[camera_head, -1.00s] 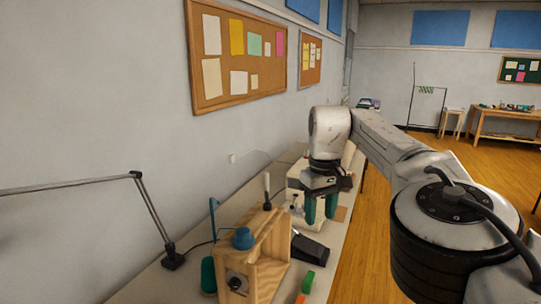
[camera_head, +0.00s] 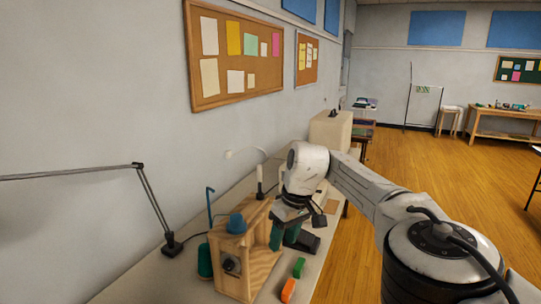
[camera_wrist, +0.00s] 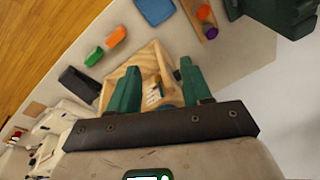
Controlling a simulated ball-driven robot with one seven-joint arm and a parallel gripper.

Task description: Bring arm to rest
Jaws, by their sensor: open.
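My gripper (camera_head: 286,234) hangs with its green fingers pointing down, just right of an open-sided wooden box (camera_head: 232,278) on the long table. In the wrist view my gripper (camera_wrist: 158,72) is open, its fingers apart and nothing held between them. The wooden box (camera_wrist: 152,56) shows beyond and between the fingers, with small pale items at it. I cannot tell whether the fingers touch the box. My arm stretches out from the right side of the head view, bent down at the wrist.
A blue object (camera_head: 236,224) tops the box, with a teal spool (camera_head: 204,261) left of it. A green block (camera_head: 298,267), an orange block (camera_head: 288,291) and a dark object (camera_head: 307,241) lie to the right. A lamp (camera_head: 171,246) stands by the wall.

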